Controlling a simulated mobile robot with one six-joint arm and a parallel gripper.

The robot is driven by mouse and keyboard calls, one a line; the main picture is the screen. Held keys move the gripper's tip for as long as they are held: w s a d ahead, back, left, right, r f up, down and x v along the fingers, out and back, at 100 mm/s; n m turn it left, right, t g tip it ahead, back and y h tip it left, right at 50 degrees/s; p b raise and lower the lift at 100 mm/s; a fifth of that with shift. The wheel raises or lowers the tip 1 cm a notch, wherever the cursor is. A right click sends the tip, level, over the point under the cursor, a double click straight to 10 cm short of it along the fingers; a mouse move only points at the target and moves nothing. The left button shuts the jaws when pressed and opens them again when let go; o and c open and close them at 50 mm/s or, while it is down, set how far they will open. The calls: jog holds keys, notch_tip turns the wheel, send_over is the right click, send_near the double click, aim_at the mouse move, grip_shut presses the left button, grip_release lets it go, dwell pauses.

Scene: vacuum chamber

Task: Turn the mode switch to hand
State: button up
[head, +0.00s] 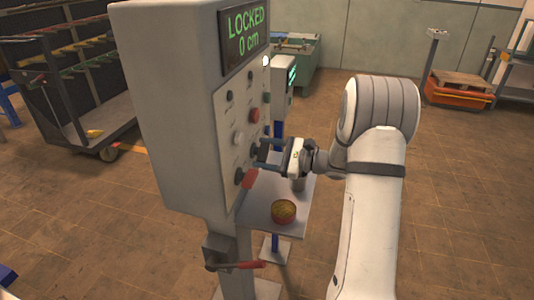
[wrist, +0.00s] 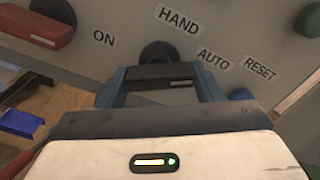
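The mode switch (wrist: 158,75) is a black knob with a bar handle on the panel, between the labels HAND and AUTO in the wrist view. A white mark on the bar sits at its right end, on the AUTO side. My gripper (wrist: 162,88) has its two blue fingers wide apart, one by each end of the bar; whether they touch it is not clear. In the head view my gripper (head: 265,154) reaches the panel from the right and partly covers the black switch (head: 254,150).
The grey control box (head: 172,100) shows LOCKED 0 cm on its display (head: 244,35). A red-handled switch (head: 249,179) marked ON is close by, left in the wrist view. A shelf (head: 258,212) below bears a round tin (head: 284,211). A red crank (head: 235,265) juts out lower down.

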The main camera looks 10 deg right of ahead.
jog(key=c, duration=0.6)
jog(key=shift+o, duration=0.2)
